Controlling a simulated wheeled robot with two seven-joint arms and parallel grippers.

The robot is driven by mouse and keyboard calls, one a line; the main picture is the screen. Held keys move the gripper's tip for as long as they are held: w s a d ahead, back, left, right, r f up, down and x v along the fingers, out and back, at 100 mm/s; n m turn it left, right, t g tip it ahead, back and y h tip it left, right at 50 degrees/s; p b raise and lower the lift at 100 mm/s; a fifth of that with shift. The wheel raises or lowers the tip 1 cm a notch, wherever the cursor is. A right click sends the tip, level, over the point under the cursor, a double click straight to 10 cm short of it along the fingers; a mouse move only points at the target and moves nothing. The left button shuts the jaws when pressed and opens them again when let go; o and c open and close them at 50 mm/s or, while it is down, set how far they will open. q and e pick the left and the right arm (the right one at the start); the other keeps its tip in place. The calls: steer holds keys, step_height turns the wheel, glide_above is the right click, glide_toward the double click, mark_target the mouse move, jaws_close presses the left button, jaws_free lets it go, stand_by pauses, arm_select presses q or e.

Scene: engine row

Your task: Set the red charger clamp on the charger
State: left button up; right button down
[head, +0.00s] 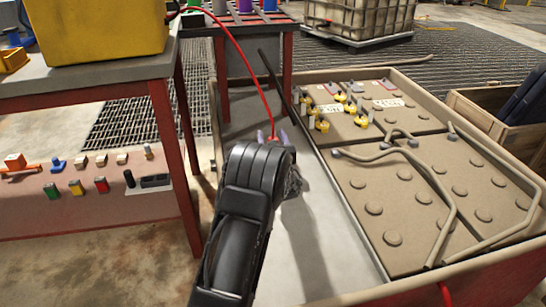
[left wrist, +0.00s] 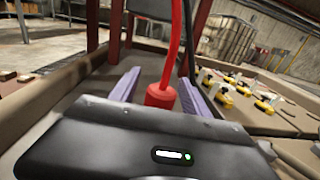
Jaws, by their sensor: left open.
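The red clamp (left wrist: 160,95) stands upright in the left wrist view, with its red cable rising from its top. In the head view the cable (head: 250,75) runs from beside the yellow box (head: 95,30), which looks like the charger, down to my left gripper (head: 278,137). The gripper's purple fingers (left wrist: 160,78) are open, one on each side of the clamp, with gaps visible. The gripper is low over the grey tray strip (head: 330,225) beside the battery. My wrist housing hides the clamp's lower end. My right gripper is not in view.
A black cable or rod (head: 278,75) slants close to the gripper. The battery top (head: 400,170) with yellow caps (head: 322,125) and bent rails lies to the right. The charger's bench (head: 85,80) stands left. A wooden crate (head: 500,120) is at far right.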

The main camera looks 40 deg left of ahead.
arm_select(q)
steer(key=shift+w, duration=0.1)
steer(key=shift+c, duration=0.4)
jaws_close()
stand_by(0.5)
steer(key=shift+a+r, duration=0.1)
